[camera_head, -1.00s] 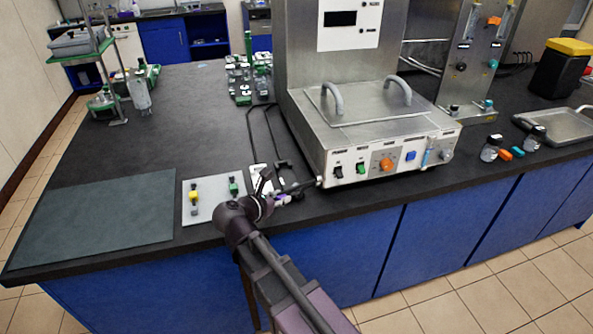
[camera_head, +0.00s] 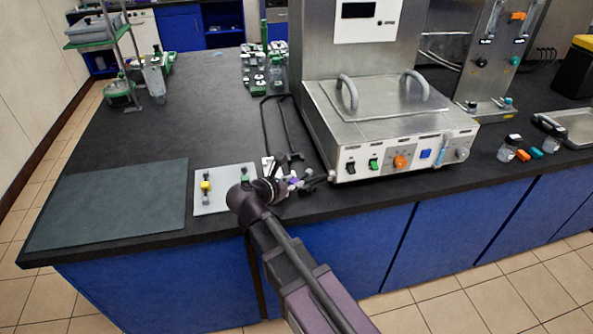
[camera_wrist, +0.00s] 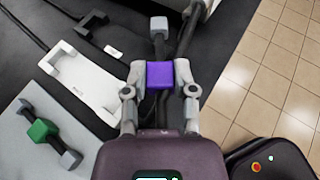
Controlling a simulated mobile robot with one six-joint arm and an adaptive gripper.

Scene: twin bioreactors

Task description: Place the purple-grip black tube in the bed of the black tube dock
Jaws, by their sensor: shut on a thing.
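My gripper (camera_wrist: 158,92) is shut on the purple grip (camera_wrist: 160,75) of the black tube in the wrist view. The tube's dark shaft (camera_wrist: 159,47) reaches forward from the grip to a grey end block. In the head view the purple grip (camera_head: 292,180) shows small at my gripper (camera_head: 286,186), by the bench's front edge. I cannot tell which is the black tube dock. The held tube is apart from both.
A grey board (camera_head: 214,201) with yellow-grip and green-grip (camera_wrist: 40,130) connectors lies left of my gripper. Another dark tube (camera_wrist: 187,40) runs close beside the held one. The steel machine (camera_head: 385,151) stands close on the right. A dark mat (camera_head: 110,203) lies bare at left.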

